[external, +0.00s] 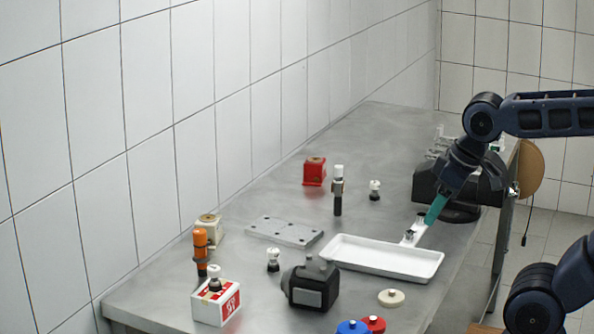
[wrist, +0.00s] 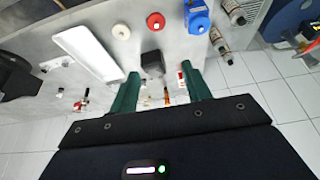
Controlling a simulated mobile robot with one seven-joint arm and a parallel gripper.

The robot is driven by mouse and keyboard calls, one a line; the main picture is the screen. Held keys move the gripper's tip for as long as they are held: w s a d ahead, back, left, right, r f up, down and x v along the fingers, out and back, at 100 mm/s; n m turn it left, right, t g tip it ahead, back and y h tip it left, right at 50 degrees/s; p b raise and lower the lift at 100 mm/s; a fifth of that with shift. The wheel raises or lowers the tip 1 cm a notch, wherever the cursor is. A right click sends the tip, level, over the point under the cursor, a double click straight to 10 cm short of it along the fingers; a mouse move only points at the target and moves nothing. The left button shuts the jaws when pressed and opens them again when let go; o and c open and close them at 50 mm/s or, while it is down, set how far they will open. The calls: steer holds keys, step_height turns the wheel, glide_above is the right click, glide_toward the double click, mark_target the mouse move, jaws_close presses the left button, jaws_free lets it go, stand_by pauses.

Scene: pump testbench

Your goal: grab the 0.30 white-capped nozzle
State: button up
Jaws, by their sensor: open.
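Several small dark nozzles with white caps stand on the bench in the external view: one at the back right (external: 375,189), one near the front (external: 273,260), and one on a white and red box (external: 214,279). A taller dark piece with a white cap (external: 338,190) stands left of the back-right one. I cannot read any size marking, so I cannot tell which is the 0.30 one. My gripper (external: 432,215) is over the tray's right back corner, green fingers angled down. In the wrist view my gripper (wrist: 160,92) is open, with nothing held between its fingers.
A white tray (external: 345,263) lies mid-bench, with a black pump-like block (external: 318,290) in front. A grey plate (external: 285,238), an orange-topped bottle (external: 201,247) and a red block (external: 314,171) stand farther left and back. Red (external: 374,323) and blue (external: 352,327) round parts are at the front edge.

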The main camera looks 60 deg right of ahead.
steer(key=shift+o, duration=0.4)
steer(key=w+d+r+m, duration=0.2)
steer(key=w+d+m, duration=0.1)
steer(key=w+d, duration=0.4)
steer(key=w+d+r+m, duration=0.2)
steer(key=w+d, duration=0.3)
steer(key=w, duration=0.5)
steer(key=m+g+h, duration=0.4)
steer(key=m, duration=0.8)
glide_above(371, 181)
steer(key=s+a, duration=0.1)
steer(key=a, duration=0.3)
step_height(371, 181, down, 23)
steer(key=x, duration=0.5)
steer(key=shift+s+d, duration=0.15)
steer(key=shift+d, duration=0.2)
steer(key=shift+h, duration=0.3)
steer(key=shift+w+x, duration=0.15)
steer(key=shift+x, duration=1.25)
steer(key=shift+w+x, duration=0.2)
steer(key=shift+x, duration=1.25)
